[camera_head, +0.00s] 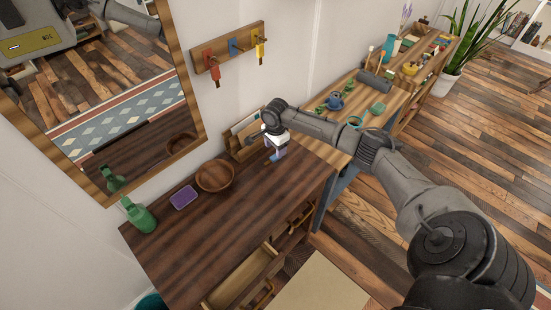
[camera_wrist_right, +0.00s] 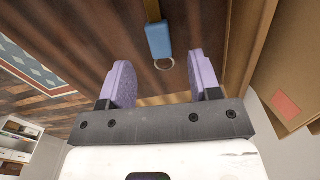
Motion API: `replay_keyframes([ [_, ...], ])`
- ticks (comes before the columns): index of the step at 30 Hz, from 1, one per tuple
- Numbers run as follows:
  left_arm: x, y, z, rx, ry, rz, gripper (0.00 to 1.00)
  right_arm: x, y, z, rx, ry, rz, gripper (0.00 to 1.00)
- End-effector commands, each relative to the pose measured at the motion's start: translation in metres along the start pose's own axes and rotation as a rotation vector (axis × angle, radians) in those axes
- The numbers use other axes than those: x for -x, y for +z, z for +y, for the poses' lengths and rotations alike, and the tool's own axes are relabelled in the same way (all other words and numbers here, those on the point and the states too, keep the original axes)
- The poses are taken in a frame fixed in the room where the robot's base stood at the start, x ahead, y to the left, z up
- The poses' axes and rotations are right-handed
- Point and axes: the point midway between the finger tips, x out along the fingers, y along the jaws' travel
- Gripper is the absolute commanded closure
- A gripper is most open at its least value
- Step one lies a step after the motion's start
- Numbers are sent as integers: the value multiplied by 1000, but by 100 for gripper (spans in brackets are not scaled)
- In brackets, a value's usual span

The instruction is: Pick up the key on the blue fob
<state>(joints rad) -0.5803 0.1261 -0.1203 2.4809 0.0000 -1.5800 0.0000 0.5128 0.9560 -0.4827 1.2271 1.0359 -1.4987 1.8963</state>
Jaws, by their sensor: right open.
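The blue fob (camera_wrist_right: 158,39) shows in the right wrist view with a metal ring at its lower end and part of a brass-coloured key (camera_wrist_right: 152,10) at the top edge. It appears to lie on the dark wooden tabletop (camera_head: 222,225). My right gripper (camera_wrist_right: 160,75) is open and empty, its two purple fingers apart, with the fob just beyond and between their tips. In the head view the right gripper (camera_head: 276,152) is low over the table's back right, with a bit of blue at its tips. My left gripper is not in view.
A letter holder (camera_head: 237,150) stands close beside the right gripper. A wooden bowl (camera_head: 215,178), purple item (camera_head: 184,198) and green bottle (camera_head: 138,216) stand to the left. The front tabletop is clear; a drawer (camera_head: 245,278) is open below.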

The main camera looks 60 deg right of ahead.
Motion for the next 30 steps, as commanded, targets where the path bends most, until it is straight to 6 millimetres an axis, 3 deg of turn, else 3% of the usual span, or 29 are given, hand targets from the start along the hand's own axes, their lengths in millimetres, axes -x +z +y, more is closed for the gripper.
replay_keyframes([
  [9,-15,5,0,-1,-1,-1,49,-42,0,1,0,2,0,43],
  [18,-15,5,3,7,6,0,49,-46,0,1,1,1,0,44],
  [30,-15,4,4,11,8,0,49,-45,0,1,1,1,0,82],
])
